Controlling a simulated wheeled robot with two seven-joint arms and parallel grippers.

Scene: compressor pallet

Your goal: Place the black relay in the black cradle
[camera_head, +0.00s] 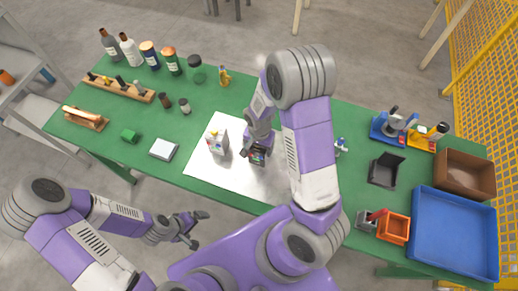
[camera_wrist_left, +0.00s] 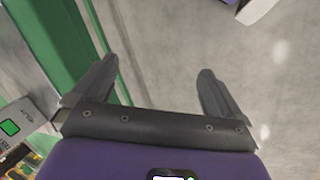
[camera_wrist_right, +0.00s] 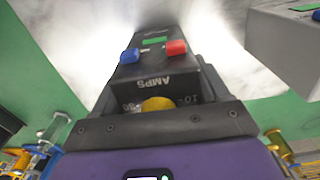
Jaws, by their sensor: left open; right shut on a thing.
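The black relay (camera_wrist_right: 155,75) is a dark box marked AMPS, with a blue and a red terminal, a green patch and a yellow knob. It fills the space between my right gripper's fingers in the right wrist view. In the head view my right gripper (camera_head: 254,152) is shut on the relay (camera_head: 258,157), low over the silver sheet; I cannot tell whether the relay touches it. The black cradle (camera_head: 385,171) is an open dark holder on the right part of the table, apart from the gripper. My left gripper (camera_head: 199,229) is open and empty off the table's front edge.
A light grey device (camera_head: 217,143) stands on the silver sheet (camera_head: 205,170) beside the right gripper. Around the cradle are a blue holder (camera_head: 388,130), a brown bin (camera_head: 466,175), a blue tray (camera_head: 455,235) and an orange bin (camera_head: 394,229). Bottles stand at the back left.

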